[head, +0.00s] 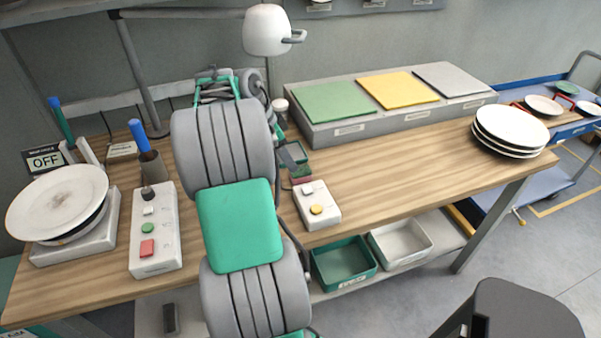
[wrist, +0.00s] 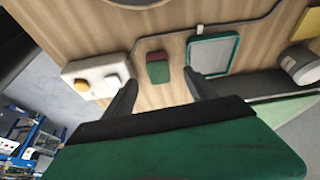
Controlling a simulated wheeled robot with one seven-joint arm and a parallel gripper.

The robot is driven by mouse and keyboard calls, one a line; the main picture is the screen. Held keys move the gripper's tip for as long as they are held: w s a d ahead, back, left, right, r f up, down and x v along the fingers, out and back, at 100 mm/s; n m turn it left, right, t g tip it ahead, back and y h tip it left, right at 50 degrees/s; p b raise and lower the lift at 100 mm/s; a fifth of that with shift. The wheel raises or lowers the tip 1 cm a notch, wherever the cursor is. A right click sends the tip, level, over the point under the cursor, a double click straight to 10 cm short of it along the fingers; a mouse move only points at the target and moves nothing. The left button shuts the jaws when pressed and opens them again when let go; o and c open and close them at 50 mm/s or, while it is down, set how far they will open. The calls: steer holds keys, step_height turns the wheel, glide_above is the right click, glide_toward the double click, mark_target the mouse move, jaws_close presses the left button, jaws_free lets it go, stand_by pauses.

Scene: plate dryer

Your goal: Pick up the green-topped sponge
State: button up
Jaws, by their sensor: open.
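The sponge (wrist: 157,69) shows in the wrist view as a small block, part green and part dark red. It lies on the wooden table between a white button box and a green-rimmed tray. In the head view the sponge (head: 301,171) is small, just right of my arm. My gripper (wrist: 160,88) is open, its two dark fingers pointing at the table on either side of the sponge's line. The sponge appears beyond the fingertips, with nothing held between them. In the head view my arm hides the gripper.
The white button box (wrist: 92,75) is left of the sponge, and the green-rimmed tray (wrist: 213,38) is right of it. A cable runs behind. In the head view, stacked plates (head: 510,128) stand at right and a plate on a scale (head: 57,200) at left. The table's right-middle is clear.

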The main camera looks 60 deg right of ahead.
mark_target(301, 171)
steer(key=shift+m, duration=0.4)
steer(key=x, duration=0.5)
steer(key=s+x, duration=0.1)
steer(key=x, duration=0.2)
steer(key=shift+s+d, duration=0.2)
steer(key=shift+d, duration=0.2)
steer(key=shift+r, duration=0.1)
steer(key=shift+c, duration=0.5)
steer(key=c, duration=1.3)
steer(key=shift+r, duration=0.1)
